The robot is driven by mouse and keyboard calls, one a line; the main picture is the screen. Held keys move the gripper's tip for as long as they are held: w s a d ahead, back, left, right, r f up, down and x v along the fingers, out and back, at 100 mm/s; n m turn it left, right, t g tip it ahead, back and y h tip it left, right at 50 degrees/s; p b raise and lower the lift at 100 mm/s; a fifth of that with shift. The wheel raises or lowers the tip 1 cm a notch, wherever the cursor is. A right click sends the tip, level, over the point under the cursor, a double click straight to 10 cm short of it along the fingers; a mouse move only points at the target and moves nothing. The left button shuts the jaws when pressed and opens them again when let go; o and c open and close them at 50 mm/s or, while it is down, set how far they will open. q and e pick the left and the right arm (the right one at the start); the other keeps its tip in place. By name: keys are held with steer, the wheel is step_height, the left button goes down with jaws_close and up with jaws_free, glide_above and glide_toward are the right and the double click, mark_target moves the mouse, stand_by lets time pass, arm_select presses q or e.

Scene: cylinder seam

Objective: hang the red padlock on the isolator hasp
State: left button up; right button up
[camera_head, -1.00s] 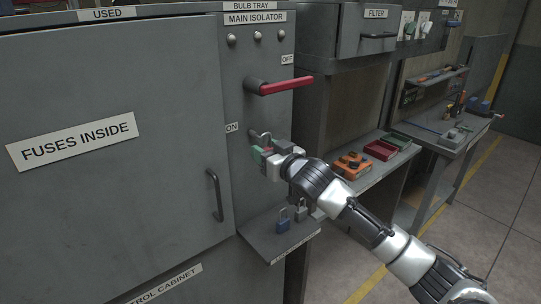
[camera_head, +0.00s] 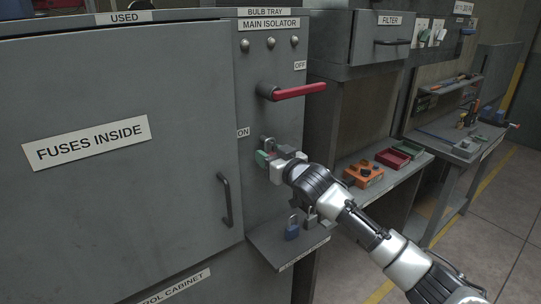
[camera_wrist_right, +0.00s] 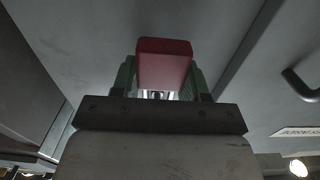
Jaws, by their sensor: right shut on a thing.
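My right gripper (camera_head: 270,158) is at the isolator panel, just below the ON label. It is shut on the red padlock (camera_wrist_right: 164,62), whose red body sits between the green fingers in the right wrist view. In the head view the padlock is mostly hidden by the gripper. The hasp (camera_head: 266,141) shows as a small grey metal piece just above the fingers. I cannot tell whether the shackle is through it. The isolator's red handle (camera_head: 298,91) points right, level with a spot below the OFF label. My left gripper is not in view.
A small shelf (camera_head: 268,250) below carries a blue padlock (camera_head: 292,229) and a grey padlock (camera_head: 310,217). The cabinet door handle (camera_head: 225,200) sticks out left of the gripper. A bench at right holds an orange box (camera_head: 364,174) and a red tray (camera_head: 393,159).

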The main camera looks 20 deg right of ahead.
steer(key=o, duration=1.1)
steer(key=shift+c, duration=0.2)
